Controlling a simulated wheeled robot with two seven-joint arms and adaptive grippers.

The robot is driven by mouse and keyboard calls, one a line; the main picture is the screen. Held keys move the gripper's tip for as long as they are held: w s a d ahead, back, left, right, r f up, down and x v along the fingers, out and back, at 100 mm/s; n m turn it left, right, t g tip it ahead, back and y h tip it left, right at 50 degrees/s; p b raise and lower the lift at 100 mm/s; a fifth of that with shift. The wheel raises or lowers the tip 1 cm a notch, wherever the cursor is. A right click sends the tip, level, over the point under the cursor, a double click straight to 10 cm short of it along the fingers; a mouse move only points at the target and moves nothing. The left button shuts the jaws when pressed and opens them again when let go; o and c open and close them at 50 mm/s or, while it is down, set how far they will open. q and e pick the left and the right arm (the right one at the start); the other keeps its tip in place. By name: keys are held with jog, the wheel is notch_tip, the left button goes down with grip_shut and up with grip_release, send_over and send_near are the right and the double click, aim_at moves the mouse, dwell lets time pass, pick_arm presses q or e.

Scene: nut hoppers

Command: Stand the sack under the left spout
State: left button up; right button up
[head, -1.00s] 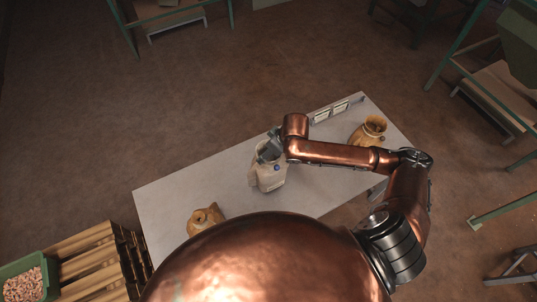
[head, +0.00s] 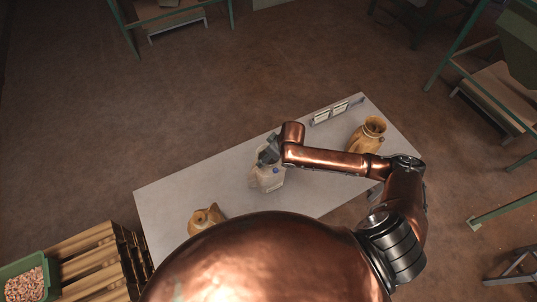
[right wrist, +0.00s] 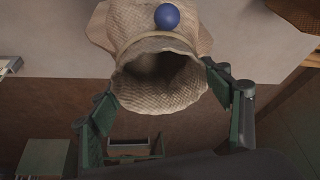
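A pale woven sack (head: 268,182) with a blue ball on its side stands near the middle of the grey table (head: 170,200). In the right wrist view the sack (right wrist: 165,75) has its dark open mouth facing the camera. My right gripper (head: 268,152) is at its neck. The green fingers (right wrist: 158,82) lie on both sides of the neck, seemingly touching it; the exact contact is partly hidden. Whether the sack's base touches the table is unclear. My left gripper is not in view. No spout can be made out clearly.
Brown sacks stand at the table's far right (head: 367,138) and near left (head: 205,218). A pallet (head: 95,260) and a green crate of nuts (head: 25,285) are at lower left. Green-framed stands (head: 500,95) surround open floor.

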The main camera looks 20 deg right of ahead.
jog(key=shift+o, duration=1.3)
